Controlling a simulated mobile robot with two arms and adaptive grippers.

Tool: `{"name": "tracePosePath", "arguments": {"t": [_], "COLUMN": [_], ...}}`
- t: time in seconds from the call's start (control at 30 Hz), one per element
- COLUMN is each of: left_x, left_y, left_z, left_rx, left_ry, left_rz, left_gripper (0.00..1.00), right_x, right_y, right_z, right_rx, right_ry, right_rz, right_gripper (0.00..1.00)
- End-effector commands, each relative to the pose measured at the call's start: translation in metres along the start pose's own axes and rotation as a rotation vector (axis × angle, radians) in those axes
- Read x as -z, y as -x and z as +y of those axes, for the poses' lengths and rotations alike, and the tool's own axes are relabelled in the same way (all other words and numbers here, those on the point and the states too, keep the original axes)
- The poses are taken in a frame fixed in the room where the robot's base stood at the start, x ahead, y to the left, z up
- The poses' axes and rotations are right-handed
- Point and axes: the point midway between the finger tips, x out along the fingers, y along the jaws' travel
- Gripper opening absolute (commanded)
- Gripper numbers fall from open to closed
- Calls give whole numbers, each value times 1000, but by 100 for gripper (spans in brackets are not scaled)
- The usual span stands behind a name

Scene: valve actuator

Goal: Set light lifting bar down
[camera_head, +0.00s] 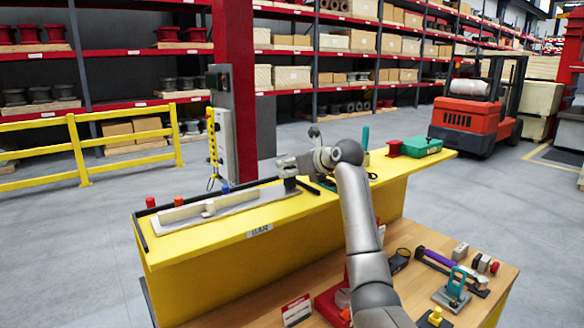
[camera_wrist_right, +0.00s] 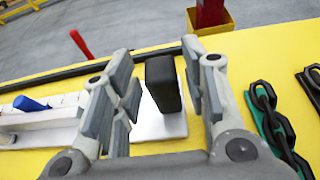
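The light lifting bar (camera_head: 208,208) appears as a long pale bar with a small raised block at its middle. It lies flat along a pale plate at the left part of the yellow bench, behind the BAR label. Part of it shows at the left in the right wrist view (camera_wrist_right: 50,117). Whether the block belongs to the bar cannot be told. My left gripper is out of view.
The yellow bench (camera_head: 290,236) has a black rim strip and red and blue knobs behind the bar. A green case (camera_head: 421,147) lies at its right end. A dark chain (camera_wrist_right: 270,125) is right of the gripper. A wooden table (camera_head: 480,255) with tools stands in front.

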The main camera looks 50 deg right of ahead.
Motion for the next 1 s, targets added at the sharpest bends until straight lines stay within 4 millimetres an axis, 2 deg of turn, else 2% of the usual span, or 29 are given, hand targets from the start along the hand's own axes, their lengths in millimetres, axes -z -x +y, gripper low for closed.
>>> {"name": "tracePosePath", "arguments": {"t": [0.33,0.47,0.57,0.8,1.0], "left_x": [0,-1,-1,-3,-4], "left_y": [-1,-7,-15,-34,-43], "left_z": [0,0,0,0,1], "left_rx": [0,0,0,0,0], "left_ry": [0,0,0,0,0], "left_rz": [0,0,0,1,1], "left_gripper": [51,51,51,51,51], "right_x": [0,0,2,1,0], "right_y": [2,12,27,78,109], "right_z": [0,0,0,-1,0], "right_rx": [0,1,2,3,1], "right_ry": [-1,1,1,1,0], "right_rz": [-2,-4,-5,-7,-5], "right_gripper": [46,46,46,46,46]}}
